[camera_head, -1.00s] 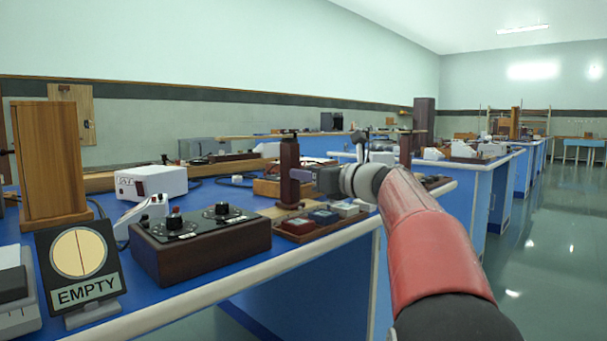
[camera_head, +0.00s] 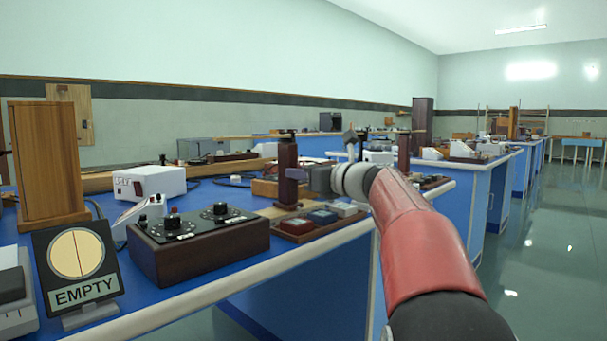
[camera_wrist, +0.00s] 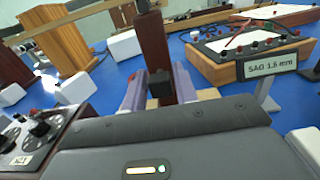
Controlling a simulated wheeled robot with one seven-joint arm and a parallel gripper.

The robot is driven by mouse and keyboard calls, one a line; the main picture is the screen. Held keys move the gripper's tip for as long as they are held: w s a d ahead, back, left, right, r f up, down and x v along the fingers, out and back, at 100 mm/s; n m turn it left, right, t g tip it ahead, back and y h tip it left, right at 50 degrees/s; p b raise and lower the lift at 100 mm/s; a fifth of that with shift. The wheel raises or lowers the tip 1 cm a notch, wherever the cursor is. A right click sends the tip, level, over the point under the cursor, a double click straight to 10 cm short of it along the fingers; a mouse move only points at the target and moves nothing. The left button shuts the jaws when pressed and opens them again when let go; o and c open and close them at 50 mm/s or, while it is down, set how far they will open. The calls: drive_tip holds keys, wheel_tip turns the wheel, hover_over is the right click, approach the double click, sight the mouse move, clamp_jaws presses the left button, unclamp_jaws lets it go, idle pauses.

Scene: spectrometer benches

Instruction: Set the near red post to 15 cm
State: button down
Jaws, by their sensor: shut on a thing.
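The near red post (camera_head: 288,168) is a dark reddish-brown upright column on the near bench, with a small dark fitting at its top. It also shows in the wrist view (camera_wrist: 154,42), rising ahead of my gripper. My gripper (camera_head: 298,173) comes level from the right at about mid-height on the post. In the wrist view its purple fingers (camera_wrist: 160,88) are on both sides of a small black block (camera_wrist: 159,82) in front of the post, and they are shut on it. The fingers hide part of the post's lower portion. No height scale can be read.
A tray of small coloured boxes (camera_head: 298,228) is just below my arm. A dark control box (camera_head: 197,245) and an "EMPTY" sign (camera_head: 78,265) stand to the left. In the wrist view a "SAG 1.5 mm" sign (camera_wrist: 270,64) stands right. The floor on the right is clear.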

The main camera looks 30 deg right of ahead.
drive_tip(key=a, duration=0.1)
drive_tip(key=s+a, duration=0.1)
drive_tip(key=a, duration=0.1)
drive_tip(key=shift+s+a+b, duration=0.2)
drive_tip(key=shift+a+b, duration=0.1)
drive_tip(key=c, duration=1.2)
unclamp_jaws()
drive_tip(key=shift+c, duration=0.2)
drive_tip(key=v, duration=0.7)
drive_tip(key=shift+s, duration=0.35)
drive_tip(key=shift+d, duration=0.15)
